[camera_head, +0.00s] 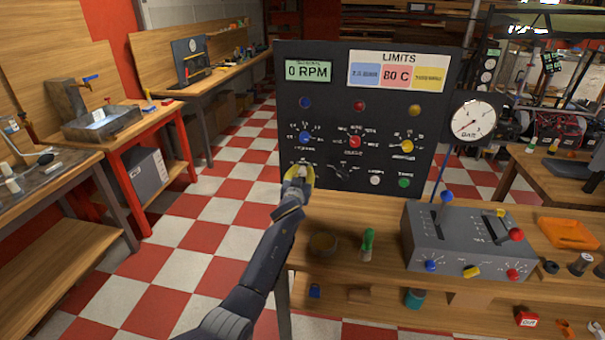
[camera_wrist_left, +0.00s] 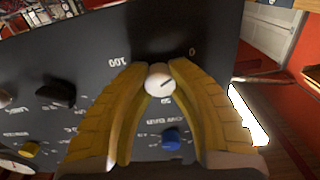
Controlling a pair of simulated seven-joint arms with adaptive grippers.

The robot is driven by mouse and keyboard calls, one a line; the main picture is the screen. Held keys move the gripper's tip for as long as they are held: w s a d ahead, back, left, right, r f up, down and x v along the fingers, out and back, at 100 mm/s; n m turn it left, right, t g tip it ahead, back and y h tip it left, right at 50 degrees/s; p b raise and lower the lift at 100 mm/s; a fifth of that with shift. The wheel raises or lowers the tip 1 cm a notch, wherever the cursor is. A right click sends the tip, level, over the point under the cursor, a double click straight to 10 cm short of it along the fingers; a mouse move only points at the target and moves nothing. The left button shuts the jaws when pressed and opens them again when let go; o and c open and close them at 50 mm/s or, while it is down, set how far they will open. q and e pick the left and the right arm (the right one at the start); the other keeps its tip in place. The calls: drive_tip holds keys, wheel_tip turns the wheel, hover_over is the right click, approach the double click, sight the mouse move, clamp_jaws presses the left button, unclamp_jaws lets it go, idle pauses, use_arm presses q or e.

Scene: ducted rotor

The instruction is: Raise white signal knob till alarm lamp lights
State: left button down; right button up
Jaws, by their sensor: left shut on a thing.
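The black control panel (camera_head: 325,130) stands upright at the back of the workbench. My left gripper (camera_head: 299,172) is at the panel's lower left corner. In the left wrist view the round white knob (camera_wrist_left: 158,80) sits between the yellow fingers, which are shut on it. A dark pointer line shows on the knob's face, and the marks 0 and 100 are printed near it. A blue lamp (camera_head: 305,103), a red lamp (camera_head: 359,106) and a yellow lamp (camera_head: 414,110) run across the panel and look unlit. I cannot tell which is the alarm lamp. My right gripper is out of view.
A blue knob (camera_head: 305,138), a red knob (camera_head: 354,142) and a yellow knob (camera_head: 407,146) are on the panel, with a white button (camera_head: 375,180) and a green button (camera_head: 404,182) below. The display (camera_head: 308,71) reads 0 RPM. A grey lever box (camera_head: 465,250) stands right.

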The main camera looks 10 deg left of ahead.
use_arm(q)
drive_tip(key=shift+m, duration=0.3)
drive_tip(key=m, duration=0.4)
drive_tip(key=shift+r+m, duration=0.1)
drive_tip(key=shift+m, duration=0.3)
drive_tip(key=m, duration=0.5)
drive_tip(key=shift+m, duration=0.7)
drive_tip(key=c, duration=1.1)
unclamp_jaws()
drive_tip(key=shift+o, duration=0.2)
drive_tip(key=s, duration=1.2)
